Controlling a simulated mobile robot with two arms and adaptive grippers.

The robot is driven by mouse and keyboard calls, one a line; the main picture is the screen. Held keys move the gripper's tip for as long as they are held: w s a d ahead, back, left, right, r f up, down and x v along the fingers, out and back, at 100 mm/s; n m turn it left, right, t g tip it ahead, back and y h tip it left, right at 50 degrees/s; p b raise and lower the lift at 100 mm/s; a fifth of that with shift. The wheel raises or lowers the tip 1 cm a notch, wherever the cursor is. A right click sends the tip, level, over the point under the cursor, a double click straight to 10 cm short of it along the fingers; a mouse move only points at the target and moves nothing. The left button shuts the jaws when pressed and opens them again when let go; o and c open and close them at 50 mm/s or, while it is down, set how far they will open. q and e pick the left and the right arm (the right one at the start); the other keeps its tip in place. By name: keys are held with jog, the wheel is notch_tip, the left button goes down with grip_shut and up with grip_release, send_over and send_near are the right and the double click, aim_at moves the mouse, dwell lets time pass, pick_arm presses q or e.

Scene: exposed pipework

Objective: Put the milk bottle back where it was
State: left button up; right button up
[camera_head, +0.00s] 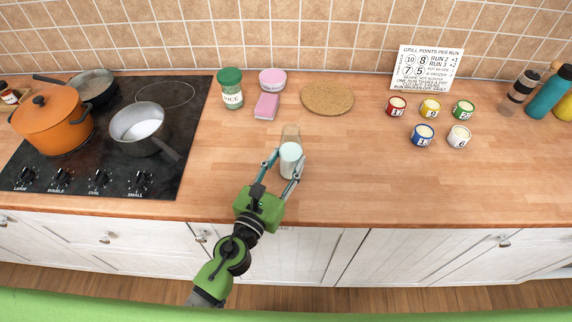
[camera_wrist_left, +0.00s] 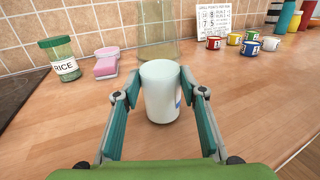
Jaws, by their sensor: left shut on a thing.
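A white cylinder, apparently the milk bottle (camera_head: 290,161), is upright over the front middle of the counter. It also shows in the left wrist view (camera_wrist_left: 160,92), with a bluish mark on its right side. My left gripper (camera_head: 291,165) is shut on it, one finger on each side. In the left wrist view the fingers (camera_wrist_left: 160,85) press its two sides. The bottle's base is at or close above the wood; I cannot tell whether it touches. My right gripper is in no view.
A clear glass vessel (camera_wrist_left: 157,38) stands just behind the bottle. A rice jar (camera_head: 231,90), pink sponge (camera_head: 266,106) and round cork mat (camera_head: 327,99) lie further back. The hob (camera_head: 90,178) with pots is left. Several small numbered tins (camera_head: 422,136) stand right. The counter's right front is clear.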

pick_arm(q)
jog(key=shift+r, duration=0.15)
jog(key=o, duration=1.5)
jog(key=shift+f, duration=0.2)
jog(key=shift+r, duration=0.2)
jog(key=b+v, duration=0.1)
jog(key=v, duration=0.2)
jog(key=b+v, duration=0.1)
jog(key=v, duration=0.3)
jog(key=b+v, duration=0.2)
jog(key=v, duration=0.1)
jog(key=shift+s+a+f, duration=0.15)
jog(key=shift+s+f, duration=0.15)
jog(key=shift+f, duration=0.05)
jog(key=shift+s+a+r, duration=0.25)
jog(key=shift+s+a, duration=0.05)
jog(key=shift+s, duration=0.4)
